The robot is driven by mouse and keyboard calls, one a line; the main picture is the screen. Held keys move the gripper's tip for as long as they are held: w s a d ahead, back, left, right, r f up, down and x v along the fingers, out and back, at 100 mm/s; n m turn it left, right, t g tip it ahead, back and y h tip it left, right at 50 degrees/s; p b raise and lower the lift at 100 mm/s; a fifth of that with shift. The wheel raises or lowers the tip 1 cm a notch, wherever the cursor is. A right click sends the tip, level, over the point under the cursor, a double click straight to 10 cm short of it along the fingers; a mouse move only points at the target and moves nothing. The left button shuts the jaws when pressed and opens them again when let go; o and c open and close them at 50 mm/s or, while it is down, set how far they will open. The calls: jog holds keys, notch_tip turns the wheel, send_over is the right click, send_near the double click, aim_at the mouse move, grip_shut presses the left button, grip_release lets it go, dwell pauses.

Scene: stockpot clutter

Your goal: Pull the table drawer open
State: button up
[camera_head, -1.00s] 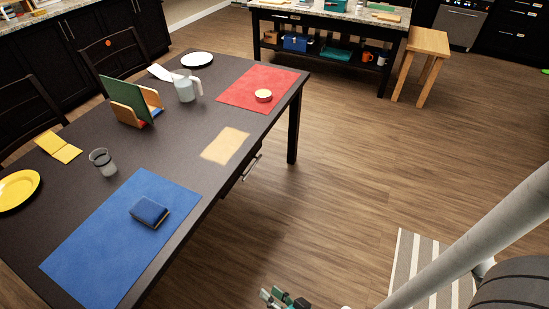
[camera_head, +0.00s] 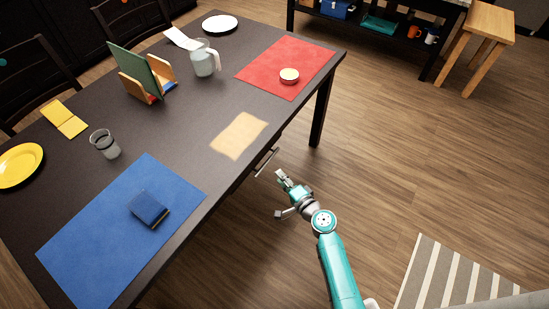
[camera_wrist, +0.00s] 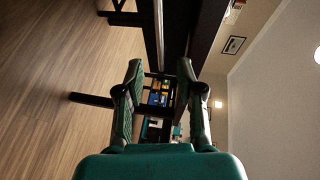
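The dark table (camera_head: 190,130) has its drawer in the side facing my arm. The drawer's metal bar handle (camera_head: 266,161) sticks out below the tabletop edge; the drawer front is mostly hidden under that edge, and no gap shows. My gripper (camera_head: 280,194) is open and empty, just in front of the handle and apart from it. In the wrist view my gripper (camera_wrist: 160,72) shows its two fingers spread wide with nothing between them. A pale strip (camera_wrist: 158,30) near the top there may be the handle, but I cannot tell for sure.
A tan mat (camera_head: 240,136) lies above the drawer, between a blue mat (camera_head: 95,235) and a red mat (camera_head: 285,62). A table leg (camera_head: 321,110) stands right of the handle. A wooden stool (camera_head: 476,45) is far off.

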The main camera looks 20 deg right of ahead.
aim_at(267, 162)
jog(key=x, duration=1)
jog(key=shift+w+a+f, duration=0.1)
grip_shut()
